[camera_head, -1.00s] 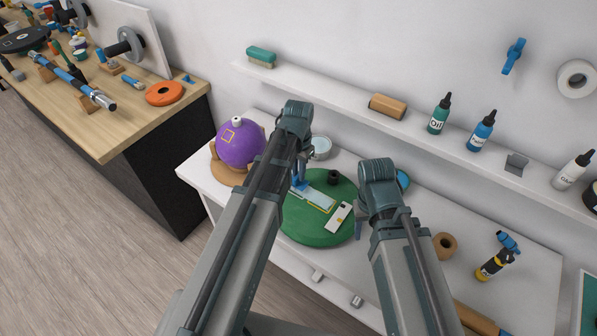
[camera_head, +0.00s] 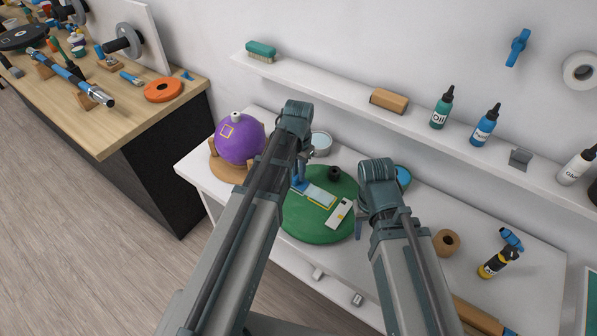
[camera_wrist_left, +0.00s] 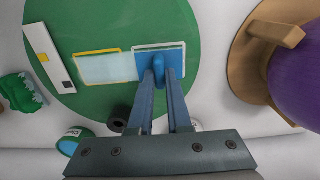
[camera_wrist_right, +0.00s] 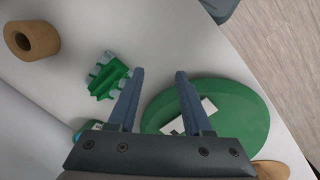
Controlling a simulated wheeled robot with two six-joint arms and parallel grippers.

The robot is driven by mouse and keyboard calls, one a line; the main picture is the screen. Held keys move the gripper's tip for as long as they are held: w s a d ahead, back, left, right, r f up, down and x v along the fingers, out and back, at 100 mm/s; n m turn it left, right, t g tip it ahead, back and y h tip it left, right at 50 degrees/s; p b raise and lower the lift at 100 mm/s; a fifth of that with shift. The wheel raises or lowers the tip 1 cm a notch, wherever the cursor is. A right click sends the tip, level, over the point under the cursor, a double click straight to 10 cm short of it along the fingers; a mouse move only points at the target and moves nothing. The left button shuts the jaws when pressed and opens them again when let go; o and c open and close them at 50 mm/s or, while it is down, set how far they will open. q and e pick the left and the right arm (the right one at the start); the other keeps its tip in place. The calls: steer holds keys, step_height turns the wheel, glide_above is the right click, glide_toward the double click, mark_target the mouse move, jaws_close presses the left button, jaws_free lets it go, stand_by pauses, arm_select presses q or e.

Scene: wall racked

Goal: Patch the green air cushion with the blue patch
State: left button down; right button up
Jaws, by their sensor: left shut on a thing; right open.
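The green air cushion (camera_head: 305,228) is a round disc lying on the white bench. It carries a pale rectangle with yellow edging (camera_wrist_left: 97,68) and a black valve (camera_wrist_left: 118,124). My left gripper (camera_wrist_left: 163,75) is shut on the blue knob of the blue patch (camera_wrist_left: 143,66). The patch is over the cushion, beside the pale rectangle; I cannot tell whether it touches the cushion. In the head view my left arm partly hides it. My right gripper (camera_wrist_right: 158,75) is open and empty, beside the cushion's edge.
A white card (camera_head: 337,214) lies on the cushion. A green object (camera_wrist_right: 108,78) stands near my right fingers. A purple ball (camera_head: 238,145) sits on a wooden stand to the left. A tape roll (camera_head: 446,242) and a yellow-black bottle (camera_head: 494,264) stand to the right. A shelf (camera_head: 340,97) runs behind.

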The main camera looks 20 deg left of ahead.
arm_select(q)
steer(key=c, duration=0.8)
jaws_free()
steer(key=shift+r, duration=0.2)
step_height(320, 180, up, 14)
steer(key=p, duration=1.4)
steer(key=shift+f, duration=0.25)
